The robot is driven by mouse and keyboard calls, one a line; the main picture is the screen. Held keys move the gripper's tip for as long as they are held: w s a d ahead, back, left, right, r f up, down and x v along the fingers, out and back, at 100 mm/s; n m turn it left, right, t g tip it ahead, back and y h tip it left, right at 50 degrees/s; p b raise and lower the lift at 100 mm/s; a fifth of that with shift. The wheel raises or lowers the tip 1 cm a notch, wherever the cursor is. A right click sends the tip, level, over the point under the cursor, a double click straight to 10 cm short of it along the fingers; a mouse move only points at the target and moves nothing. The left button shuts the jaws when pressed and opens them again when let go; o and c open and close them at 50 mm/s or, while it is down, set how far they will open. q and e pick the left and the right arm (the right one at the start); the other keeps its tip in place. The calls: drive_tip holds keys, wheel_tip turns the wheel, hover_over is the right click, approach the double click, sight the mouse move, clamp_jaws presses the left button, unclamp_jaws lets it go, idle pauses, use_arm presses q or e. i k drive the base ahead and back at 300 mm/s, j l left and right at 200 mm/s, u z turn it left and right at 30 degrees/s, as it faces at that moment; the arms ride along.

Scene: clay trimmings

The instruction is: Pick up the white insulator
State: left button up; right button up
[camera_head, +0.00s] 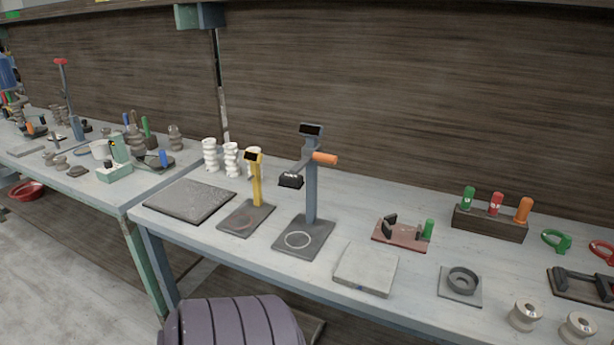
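Several white objects could be insulators. A white ribbed insulator (210,155) stands upright at the back left of the near workbench. A second white ribbed insulator (232,160) stands just right of it. A third, creamier one (254,152) is partly hidden behind a yellow stand. Two short off-white spool-shaped pieces, one nearer the middle (525,316) and one farther right (578,328), sit at the front right edge. Neither of my grippers is in view, and nothing is seen holding any insulator.
The near workbench (190,240) carries a dark square plate (189,201), a yellow stand (256,185), a taller grey stand (311,185) with an orange handle, a pale slab (365,270) and a block with coloured handles (490,223). A purple-grey ribbed object (235,325) is before the bench.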

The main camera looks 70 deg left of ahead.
sight(210, 152)
drive_tip(key=j+u, duration=0.1)
drive_tip(key=u, duration=0.3)
drive_tip(key=k+j+u, duration=0.1)
drive_tip(key=u, duration=0.35)
drive_tip(key=j+u, duration=0.2)
drive_tip(key=u, duration=0.2)
drive_tip(key=j+u, duration=0.25)
drive_tip(key=j, duration=0.3)
drive_tip(key=i+j+u, duration=0.1)
drive_tip(key=j+u, duration=0.15)
drive_tip(key=j, duration=0.25)
drive_tip(key=i+j+u, duration=0.2)
drive_tip(key=j, duration=0.85)
